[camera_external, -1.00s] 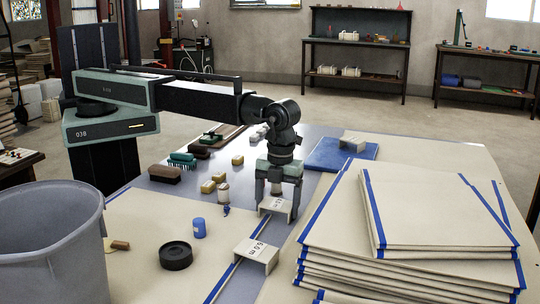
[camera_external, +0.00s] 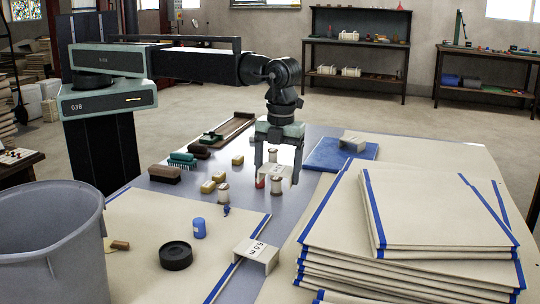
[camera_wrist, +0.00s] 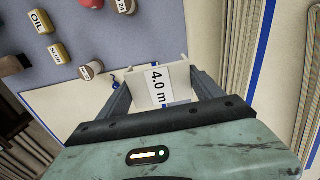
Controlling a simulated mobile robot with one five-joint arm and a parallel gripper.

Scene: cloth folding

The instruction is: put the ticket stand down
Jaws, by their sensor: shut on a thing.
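The external view does not clearly show the gap under the stand. A third stand (camera_external: 353,141) is on the blue cloth.
A tall stack of cream cloths (camera_external: 420,215) with blue stripes fills the right. A flat cream cloth (camera_external: 140,215) carries a black round dish (camera_external: 176,256) and a blue pot (camera_external: 199,228). A spool (camera_external: 223,192) is close by.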

